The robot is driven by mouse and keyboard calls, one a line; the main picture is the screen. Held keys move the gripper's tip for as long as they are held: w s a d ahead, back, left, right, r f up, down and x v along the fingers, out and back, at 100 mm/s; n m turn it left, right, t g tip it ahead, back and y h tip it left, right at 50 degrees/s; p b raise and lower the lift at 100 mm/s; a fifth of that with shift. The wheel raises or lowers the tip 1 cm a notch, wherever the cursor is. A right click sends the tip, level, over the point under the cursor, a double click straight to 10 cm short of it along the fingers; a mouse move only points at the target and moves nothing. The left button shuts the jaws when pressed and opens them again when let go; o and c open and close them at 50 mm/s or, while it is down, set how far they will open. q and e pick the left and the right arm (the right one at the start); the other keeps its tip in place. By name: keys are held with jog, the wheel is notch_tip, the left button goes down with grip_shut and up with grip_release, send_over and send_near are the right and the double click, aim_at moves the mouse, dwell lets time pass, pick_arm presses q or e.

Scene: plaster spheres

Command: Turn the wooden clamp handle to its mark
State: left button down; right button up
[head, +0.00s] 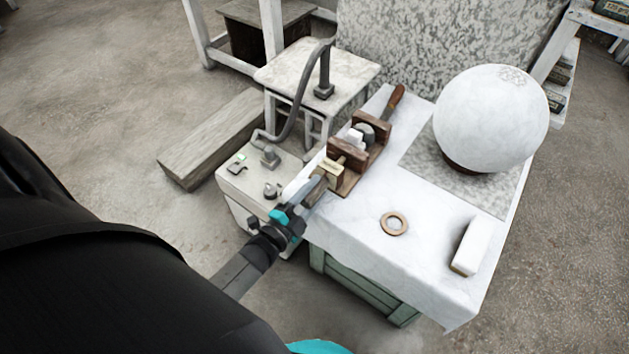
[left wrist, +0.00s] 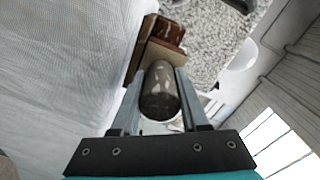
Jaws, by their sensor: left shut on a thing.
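The wooden clamp (head: 346,152) stands on the white-covered table, with brown upright blocks and a pale grey-white piece between them. Its brown blocks also show in the left wrist view (left wrist: 163,34). My left gripper (head: 322,183) reaches the clamp's near end. In the left wrist view it is shut on a dark, mottled, rounded handle (left wrist: 160,92), one finger on each side. In the head view the gripper mostly hides this handle. I cannot make out a mark on it. My right gripper is not in view.
A large white sphere (head: 490,115) stands at the table's far right. A reddish-brown handle (head: 397,97) sticks out at the clamp's far end. A pale cabinet (head: 240,185) with a curved hose stands left of the table.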

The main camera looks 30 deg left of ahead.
pick_arm(q)
jog(key=shift+c, duration=2.1)
grip_release()
jog(key=shift+s, duration=0.45)
jog(key=s+a+p, duration=0.1)
jog(key=s+p, duration=0.1)
jog(key=s, duration=1.2)
jog(key=shift+s, duration=0.15)
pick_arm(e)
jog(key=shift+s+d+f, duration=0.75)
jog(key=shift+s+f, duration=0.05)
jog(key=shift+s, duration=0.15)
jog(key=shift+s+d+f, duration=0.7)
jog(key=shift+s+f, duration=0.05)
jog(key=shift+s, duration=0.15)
pick_arm(q)
jog(key=shift+a+r, duration=0.1)
